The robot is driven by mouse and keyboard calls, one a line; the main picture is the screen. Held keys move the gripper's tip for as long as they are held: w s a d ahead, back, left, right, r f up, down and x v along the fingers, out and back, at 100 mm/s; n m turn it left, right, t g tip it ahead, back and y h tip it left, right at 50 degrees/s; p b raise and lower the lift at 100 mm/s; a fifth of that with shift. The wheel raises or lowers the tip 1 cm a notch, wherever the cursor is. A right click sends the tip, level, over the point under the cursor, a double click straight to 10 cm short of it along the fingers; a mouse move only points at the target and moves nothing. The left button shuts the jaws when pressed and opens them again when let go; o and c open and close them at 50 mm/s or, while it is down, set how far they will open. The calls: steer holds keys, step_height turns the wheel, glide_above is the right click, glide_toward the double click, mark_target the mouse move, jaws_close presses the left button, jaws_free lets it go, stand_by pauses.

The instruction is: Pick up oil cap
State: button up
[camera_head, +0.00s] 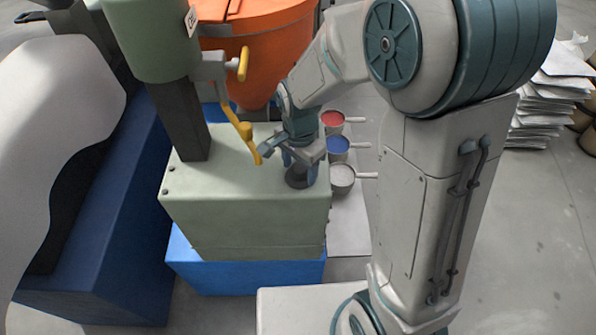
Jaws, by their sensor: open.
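The oil cap (297,181) is a small dark grey round piece on the right part of the top of a pale green machine base (243,215). My gripper (298,165) is directly above it and points down, with its jaws open around or just over the cap. The gripper body hides the cap's upper part, so I cannot tell whether the fingers touch it.
A yellow lever (243,132) hangs close to the left of my gripper. A dark column (180,120) rises from the base. An orange hopper (255,45) stands behind.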

steer(key=shift+f, duration=0.15)
steer(key=c, duration=1.1)
steer(key=shift+c, duration=0.2)
